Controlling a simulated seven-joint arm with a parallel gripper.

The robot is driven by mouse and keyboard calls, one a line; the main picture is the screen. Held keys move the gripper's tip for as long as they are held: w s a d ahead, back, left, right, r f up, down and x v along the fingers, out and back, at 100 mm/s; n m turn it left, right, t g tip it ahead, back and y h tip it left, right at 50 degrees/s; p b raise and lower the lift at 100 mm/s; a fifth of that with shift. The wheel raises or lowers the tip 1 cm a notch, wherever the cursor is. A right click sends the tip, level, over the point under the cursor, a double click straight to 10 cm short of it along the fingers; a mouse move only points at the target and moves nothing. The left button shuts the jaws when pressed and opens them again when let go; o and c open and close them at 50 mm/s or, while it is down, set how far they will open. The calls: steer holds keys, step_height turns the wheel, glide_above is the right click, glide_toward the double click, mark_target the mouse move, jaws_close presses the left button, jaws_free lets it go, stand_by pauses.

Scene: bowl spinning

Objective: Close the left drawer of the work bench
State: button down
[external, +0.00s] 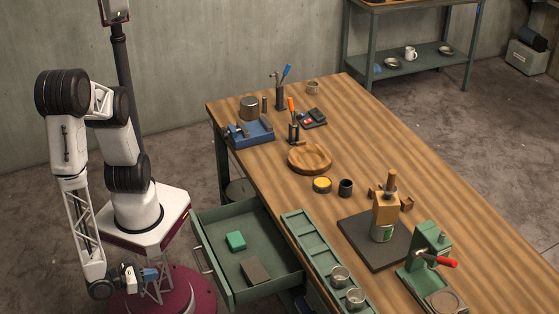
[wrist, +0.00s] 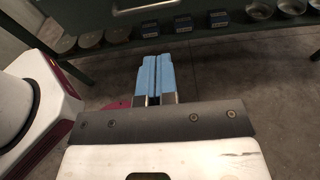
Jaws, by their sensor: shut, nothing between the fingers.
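The left drawer (external: 217,281) of the work bench stands pulled out, a green box with a green block (external: 235,240) and a dark brown block (external: 255,271) inside. Its metal handle (external: 200,259) is on the outer front. In the wrist view the drawer front (wrist: 105,12) and handle (wrist: 148,7) show at the top edge. My gripper (external: 150,274) is low, to the left of the drawer front and apart from it. In the wrist view its blue fingers (wrist: 157,76) are together with nothing between them.
The wooden bench top (external: 400,150) carries a round board (external: 310,158), a green tray (external: 309,245) and a green press (external: 430,250). Under the bench, several tins and blue boxes (wrist: 184,25) sit on a low shelf. The floor before the drawer is clear.

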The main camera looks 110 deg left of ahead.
steer(key=shift+w, duration=0.1)
steer(key=x, duration=1.4)
stand_by(0.6)
steer(key=shift+w+a, duration=0.1)
stand_by(0.5)
glide_toward(264, 255)
steer(key=w+a, duration=0.2)
steer(key=w+a+r, duration=0.1)
steer(key=a, duration=0.1)
steer(key=w+a+r, duration=0.1)
steer(key=w+a, duration=0.1)
steer(key=shift+w+r, duration=0.25)
steer(key=shift+w, duration=0.1)
steer(key=shift+w+a, duration=0.5)
steer(key=shift+w, duration=0.05)
steer(key=shift+w+r, duration=0.1)
stand_by(0.4)
